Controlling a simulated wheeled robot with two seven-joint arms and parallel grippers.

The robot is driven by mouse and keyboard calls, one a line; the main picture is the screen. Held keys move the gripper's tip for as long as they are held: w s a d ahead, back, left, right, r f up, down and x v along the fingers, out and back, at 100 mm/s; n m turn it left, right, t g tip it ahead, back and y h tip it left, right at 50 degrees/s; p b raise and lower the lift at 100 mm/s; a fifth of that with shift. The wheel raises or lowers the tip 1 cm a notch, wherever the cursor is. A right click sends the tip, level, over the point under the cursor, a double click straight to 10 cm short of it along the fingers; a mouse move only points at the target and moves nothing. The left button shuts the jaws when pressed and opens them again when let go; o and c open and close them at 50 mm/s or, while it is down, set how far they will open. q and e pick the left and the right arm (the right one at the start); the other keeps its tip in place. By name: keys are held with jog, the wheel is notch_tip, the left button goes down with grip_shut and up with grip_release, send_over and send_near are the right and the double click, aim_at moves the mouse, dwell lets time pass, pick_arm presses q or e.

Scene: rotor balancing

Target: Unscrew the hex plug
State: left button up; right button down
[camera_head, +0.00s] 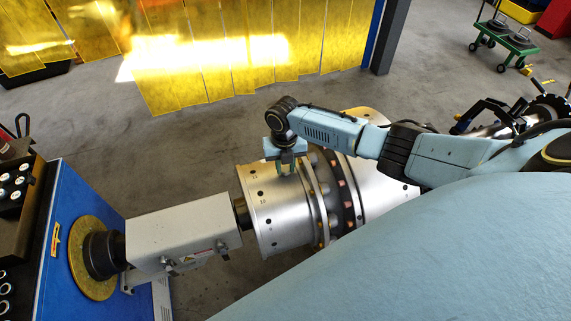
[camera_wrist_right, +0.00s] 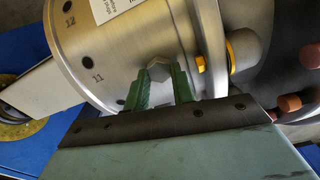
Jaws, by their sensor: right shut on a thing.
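The hex plug (camera_wrist_right: 158,71) is a grey hexagonal head on the side of the silver rotor drum, seen in the right wrist view. My right gripper (camera_wrist_right: 160,88) has its green fingers on either side of the plug and is shut on it. In the head view my right gripper (camera_head: 286,168) points down at the top of the silver rotor (camera_head: 272,212), and its fingers hide the plug there. The drum carries small dark holes with numbers; 11 and 12 show in the wrist view. My left gripper is not in view.
A white housing (camera_head: 180,230) on a blue machine (camera_head: 75,230) stands left of the rotor. Yellow and orange-brown plugs (camera_wrist_right: 232,48) ring the rotor beside my right gripper. A yellow curtain (camera_head: 220,45) hangs at the back; grey floor (camera_head: 190,150) lies clear between.

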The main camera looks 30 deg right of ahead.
jog(key=n+b, duration=0.1)
jog(key=n, duration=0.1)
jog(key=n+b, duration=0.1)
jog(key=n, duration=0.4)
jog(key=shift+s+a+f+b, duration=0.15)
jog(key=shift+a+b, duration=0.1)
jog(key=shift+b, duration=0.15)
jog(key=shift+n+b, duration=0.35)
jog(key=shift+n, duration=0.25)
jog(key=shift+d, duration=0.35)
jog(key=c, duration=1.1)
grip_release()
jog(key=shift+w+r, duration=0.2)
jog(key=shift+w+d+r, duration=0.1)
jog(key=shift+w+d, duration=0.05)
jog(key=shift+d, duration=0.05)
jog(key=shift+c, duration=0.2)
